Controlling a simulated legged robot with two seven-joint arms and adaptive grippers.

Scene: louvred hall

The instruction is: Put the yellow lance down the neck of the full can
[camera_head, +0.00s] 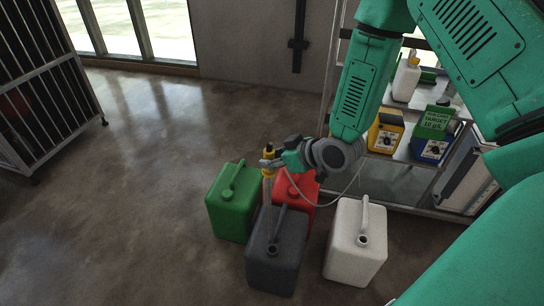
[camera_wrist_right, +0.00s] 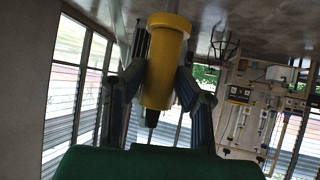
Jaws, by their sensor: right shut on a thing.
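My right gripper (camera_head: 273,163) is shut on the yellow lance (camera_head: 268,172), which stands roughly upright. The lance has a yellow head with a dark tip and a pale tube running down. In the right wrist view its yellow body (camera_wrist_right: 164,62) sits between both fingers. The tube's lower end overlaps the neck of the dark grey can (camera_head: 273,268); I cannot tell whether it is inside. A green can (camera_head: 232,205), a red can (camera_head: 298,200) and a white can (camera_head: 350,250) stand around it. Which can is full does not show. My left gripper is out of view.
A pale hose runs from the lance near my right arm. A barred cage (camera_head: 50,85) stands at left. Open floor (camera_head: 130,200) lies left of the cans.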

